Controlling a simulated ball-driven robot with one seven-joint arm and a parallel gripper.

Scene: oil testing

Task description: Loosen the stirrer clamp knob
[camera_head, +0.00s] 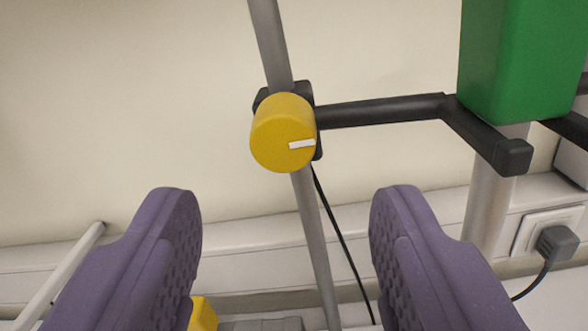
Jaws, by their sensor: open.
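The stirrer clamp knob (277,136) is a yellow cylinder with a white mark on its face, pointing right. It sits on a dark clamp (304,93) fixed to a thin grey rod (273,45). My gripper (286,200) shows as two purple padded fingers at the lower left and lower right. It is open and empty. In the picture the knob lies above the fingertips, roughly between them, and neither finger touches it.
A black arm (382,110) runs right from the clamp to a bracket under a green block (522,60). A thicker grey post (490,185) stands below the block. A plug (555,243) sits in a wall socket at right. Blank wall lies left of the knob.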

